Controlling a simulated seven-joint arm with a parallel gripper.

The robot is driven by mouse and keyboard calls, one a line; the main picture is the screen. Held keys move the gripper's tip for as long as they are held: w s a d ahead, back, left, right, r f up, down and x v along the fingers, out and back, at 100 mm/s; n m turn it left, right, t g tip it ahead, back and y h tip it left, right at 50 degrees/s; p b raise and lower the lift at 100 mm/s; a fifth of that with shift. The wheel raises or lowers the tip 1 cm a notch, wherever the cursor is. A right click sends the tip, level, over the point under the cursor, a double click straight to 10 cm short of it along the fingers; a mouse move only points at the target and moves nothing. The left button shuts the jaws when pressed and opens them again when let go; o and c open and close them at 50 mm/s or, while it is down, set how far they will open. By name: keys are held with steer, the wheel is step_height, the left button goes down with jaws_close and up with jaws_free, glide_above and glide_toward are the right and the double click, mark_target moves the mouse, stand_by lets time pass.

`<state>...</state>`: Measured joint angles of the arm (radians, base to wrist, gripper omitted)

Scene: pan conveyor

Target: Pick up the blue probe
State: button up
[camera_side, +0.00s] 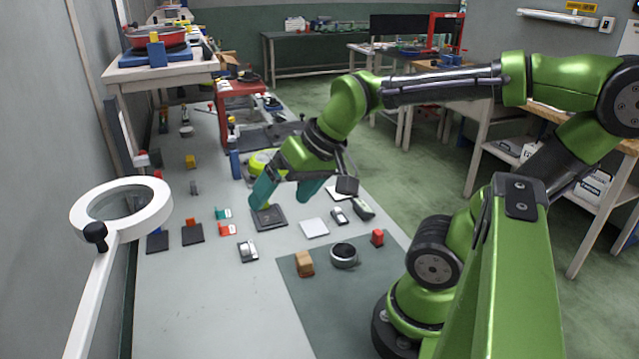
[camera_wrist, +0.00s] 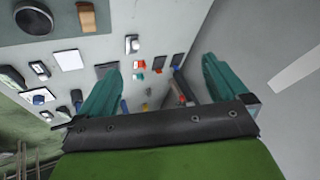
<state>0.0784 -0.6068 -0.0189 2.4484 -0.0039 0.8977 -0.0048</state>
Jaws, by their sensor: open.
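A blue upright piece (camera_side: 235,163), perhaps the blue probe, stands on the grey bench behind my gripper in the side view. I cannot tell for sure that it is the probe. In the wrist view a small blue piece (camera_wrist: 124,106) shows beside the left finger; it may be the same one. My gripper (camera_side: 285,192) has two teal fingers spread apart with nothing between them. It hangs over the bench near a dark square plate (camera_side: 270,217), apart from the blue piece. The wrist view shows the open fingers (camera_wrist: 158,72) too.
Several small items lie around: a white square plate (camera_side: 314,228), a wooden block (camera_side: 304,263), a round black-and-white part (camera_side: 344,255) and a red block (camera_side: 377,238). A white ring lamp (camera_side: 156,216) stands at left. The bench's front left is clear.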

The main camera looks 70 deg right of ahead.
steer(key=shift+s+a+r+n+t, duration=0.15)
steer(key=shift+s+a+r+n, duration=0.1)
steer(key=shift+s+a, duration=0.3)
steer(key=shift+s+a+r+n+t, duration=0.15)
steer(key=shift+s+a+n, duration=0.1)
steer(key=shift+s+a, duration=0.2)
steer(key=shift+c, duration=0.5)
steer(key=shift+a+r+y, duration=0.2)
steer(key=shift+r+y, duration=0.05)
steer(key=shift+y, duration=0.05)
steer(key=shift+c, duration=1.2)
steer(key=c, duration=0.6)
